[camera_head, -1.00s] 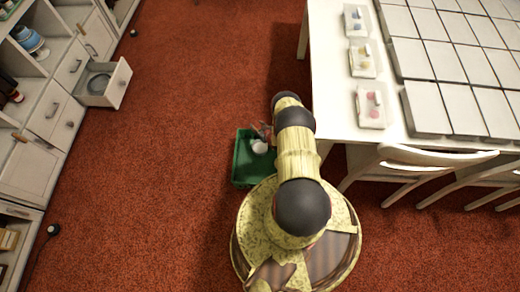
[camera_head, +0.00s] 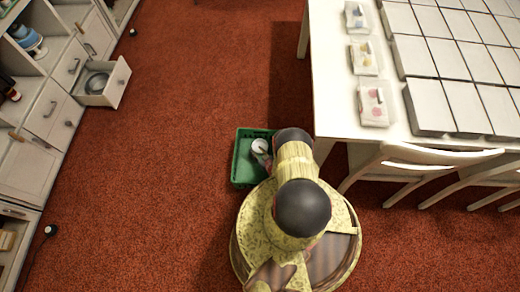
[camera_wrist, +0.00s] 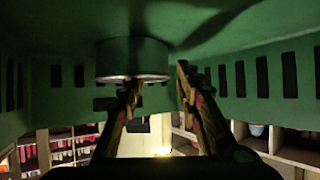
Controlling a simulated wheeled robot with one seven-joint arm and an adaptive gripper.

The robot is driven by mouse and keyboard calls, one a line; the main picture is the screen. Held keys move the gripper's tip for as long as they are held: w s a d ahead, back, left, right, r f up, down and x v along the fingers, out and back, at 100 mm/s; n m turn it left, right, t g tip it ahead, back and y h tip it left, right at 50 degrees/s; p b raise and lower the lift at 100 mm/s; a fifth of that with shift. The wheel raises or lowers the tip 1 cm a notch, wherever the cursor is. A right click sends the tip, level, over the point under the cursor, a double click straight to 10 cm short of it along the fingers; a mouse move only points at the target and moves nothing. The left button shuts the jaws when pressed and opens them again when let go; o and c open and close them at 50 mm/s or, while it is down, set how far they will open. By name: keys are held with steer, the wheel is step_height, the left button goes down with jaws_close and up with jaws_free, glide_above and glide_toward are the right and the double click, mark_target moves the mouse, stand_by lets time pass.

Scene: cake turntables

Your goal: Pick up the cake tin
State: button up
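A round, pale metal cake tin (camera_head: 259,145) is in a green crate on the floor. In the wrist view the tin (camera_wrist: 132,58) rests against the crate's green floor, which fills the top of that picture. My gripper (camera_wrist: 158,78) is open, with its fingers apart. The left finger's tip overlaps the tin's near rim; the right finger is just past the tin's right side. I cannot tell whether either finger touches it. In the head view my gripper (camera_head: 264,158) is small and partly hidden by my arm.
The green crate (camera_head: 243,168) has slotted walls close around my gripper. A white table (camera_head: 335,105) with trays and chairs stands to the right. At the left, a cabinet has an open drawer (camera_head: 115,88) with a round dish inside. Red carpet between them is clear.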

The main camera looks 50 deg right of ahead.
mark_target(253, 147)
steer(key=b+x, duration=0.1)
steer(key=x, duration=0.2)
steer(key=shift+w+f, duration=0.2)
steer(key=shift+w, duration=0.1)
steer(key=shift+r, duration=0.1)
steer(key=c, duration=0.3)
jaws_close()
